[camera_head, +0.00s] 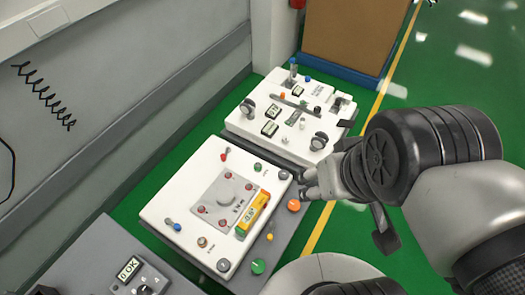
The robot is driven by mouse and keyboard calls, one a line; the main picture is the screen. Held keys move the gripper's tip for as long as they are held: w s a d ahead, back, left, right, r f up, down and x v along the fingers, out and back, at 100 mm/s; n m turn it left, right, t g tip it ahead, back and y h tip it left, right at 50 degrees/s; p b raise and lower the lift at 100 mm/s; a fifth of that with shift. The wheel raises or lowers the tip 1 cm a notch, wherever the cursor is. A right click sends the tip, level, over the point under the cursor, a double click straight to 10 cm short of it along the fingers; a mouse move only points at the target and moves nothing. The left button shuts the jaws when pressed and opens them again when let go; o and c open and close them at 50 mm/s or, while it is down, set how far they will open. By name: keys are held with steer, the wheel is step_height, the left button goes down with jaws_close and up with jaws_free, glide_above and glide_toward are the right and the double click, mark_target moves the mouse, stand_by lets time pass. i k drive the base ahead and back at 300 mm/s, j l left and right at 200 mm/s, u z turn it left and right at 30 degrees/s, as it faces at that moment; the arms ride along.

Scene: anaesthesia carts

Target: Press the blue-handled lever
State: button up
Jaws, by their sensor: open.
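A small lever with a blue tip (176,227) sits at the left edge of the nearer white panel (160,203). A second, upright stem with a blue top (293,62) stands at the back of the farther white panel (238,117). I cannot tell from the picture alone which is the lever named in the task. My gripper (307,184) is open and appears empty by the right edge of the nearer panel, apart from both blue-tipped parts. Its fingertips are small and partly unclear.
The nearer panel carries a yellow meter (253,213), a red-tipped lever (224,155) and several knobs. An orange button (294,205) and a green button (258,266) lie along its right side. A grey wall (110,90) borders the left. Green floor is open at right.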

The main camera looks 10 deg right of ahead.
mark_target(178, 228)
steer(key=u, duration=0.6)
steer(key=k+l+u, duration=0.15)
steer(key=k, duration=0.05)
